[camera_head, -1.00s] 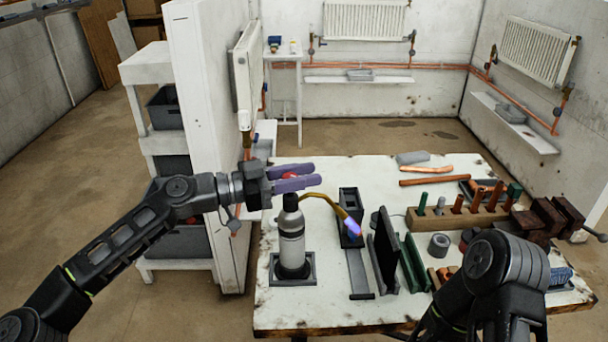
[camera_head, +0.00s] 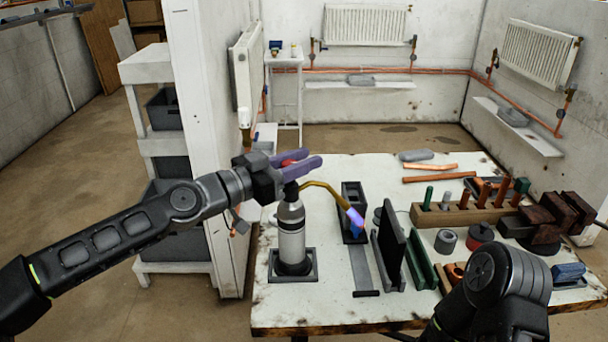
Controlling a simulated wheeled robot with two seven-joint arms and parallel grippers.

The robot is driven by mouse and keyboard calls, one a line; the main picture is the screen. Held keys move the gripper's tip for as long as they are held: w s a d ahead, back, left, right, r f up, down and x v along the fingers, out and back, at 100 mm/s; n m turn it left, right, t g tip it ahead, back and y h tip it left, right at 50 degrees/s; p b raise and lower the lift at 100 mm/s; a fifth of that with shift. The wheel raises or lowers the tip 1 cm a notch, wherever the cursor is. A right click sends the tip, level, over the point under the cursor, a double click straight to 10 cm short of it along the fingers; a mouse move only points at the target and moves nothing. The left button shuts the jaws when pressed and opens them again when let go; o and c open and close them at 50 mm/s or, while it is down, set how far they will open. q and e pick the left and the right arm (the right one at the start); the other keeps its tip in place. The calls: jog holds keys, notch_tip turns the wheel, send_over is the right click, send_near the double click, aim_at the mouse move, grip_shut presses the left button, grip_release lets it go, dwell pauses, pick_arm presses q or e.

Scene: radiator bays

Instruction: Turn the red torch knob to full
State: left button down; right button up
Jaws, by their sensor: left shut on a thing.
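The torch (camera_head: 291,235) is a silver-grey bottle standing upright in a dark square holder on the white table. Its brass neck (camera_head: 325,187) bends right to a nozzle with a blue-violet flame (camera_head: 355,220). The red knob (camera_head: 288,162) sits at the top of the torch and shows only partly between the purple fingers. My left gripper (camera_head: 300,167) reaches in from the left and is shut on the red knob. My right arm (camera_head: 495,285) is at the lower right; its gripper is out of the picture.
Right of the torch stand a dark upright plate (camera_head: 392,250), a green plate (camera_head: 420,262) and a dark block holder (camera_head: 352,200). A wooden rack (camera_head: 465,214), copper pipes (camera_head: 440,176) and a vise (camera_head: 555,210) fill the right side. A white partition (camera_head: 205,120) stands left of the table.

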pick_arm(q)
jog(key=n+t+y, duration=0.2)
jog(key=n+y, duration=0.1)
jog(key=y, duration=0.1)
jog(key=a+n+t+y+p, duration=0.1)
jog(key=n+t+y, duration=0.2)
jog(key=y, duration=0.1)
jog(key=w+a+n+t+y, duration=0.1)
jog(key=n+t+y, duration=0.1)
jog(key=n+y, duration=0.1)
jog(key=shift+r+y, duration=0.15)
jog(key=shift+y, duration=0.45)
jog(key=shift+w+a+n+t+y+p, duration=0.1)
jog(key=shift+n+t+y+p, duration=0.25)
jog(key=shift+n+y, duration=0.15)
pick_arm(e)
jog(key=shift+r, duration=0.4)
pick_arm(q)
jog(key=c, duration=1.1)
grip_release()
